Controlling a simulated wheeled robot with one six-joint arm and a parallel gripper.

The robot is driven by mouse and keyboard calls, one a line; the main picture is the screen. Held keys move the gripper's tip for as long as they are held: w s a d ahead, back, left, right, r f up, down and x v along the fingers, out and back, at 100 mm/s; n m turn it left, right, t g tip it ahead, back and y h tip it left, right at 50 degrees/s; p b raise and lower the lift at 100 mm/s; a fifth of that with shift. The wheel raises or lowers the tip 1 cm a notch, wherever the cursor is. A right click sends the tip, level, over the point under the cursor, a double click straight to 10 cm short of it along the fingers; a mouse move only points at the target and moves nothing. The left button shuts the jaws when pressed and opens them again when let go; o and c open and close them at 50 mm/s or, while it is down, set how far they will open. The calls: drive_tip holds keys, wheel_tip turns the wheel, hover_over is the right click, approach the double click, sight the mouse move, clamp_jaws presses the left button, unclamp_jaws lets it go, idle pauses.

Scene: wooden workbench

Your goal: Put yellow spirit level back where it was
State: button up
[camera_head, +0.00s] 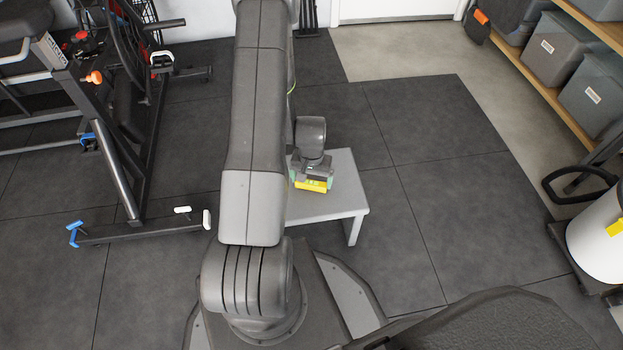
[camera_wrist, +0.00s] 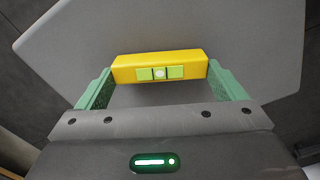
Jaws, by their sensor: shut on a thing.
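The yellow spirit level (camera_wrist: 195,61) is a short yellow bar with greenish vial windows on the side that faces the wrist camera. My gripper (camera_wrist: 158,85) has its green-padded fingers at the two ends of the level and is shut on it. In the head view the level (camera_head: 311,185) shows below my gripper (camera_head: 313,180), over a small grey table (camera_head: 343,200). The grey tabletop (camera_wrist: 240,30) also fills most of the wrist view behind the level. I cannot tell whether the level touches the tabletop or is held just above it.
Exercise equipment (camera_head: 122,180) stands on the dark floor mats at the left. Shelves with grey bins (camera_head: 552,48) are at the upper right, and a white cylinder (camera_head: 598,240) with a yellow mark stands at the right edge. The floor right of the table is clear.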

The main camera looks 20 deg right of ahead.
sight(311, 182)
drive_tip(key=shift+f, duration=0.15)
drive_tip(key=o, duration=0.8)
wheel_tip(311, 182, up, 12)
drive_tip(key=p, duration=0.4)
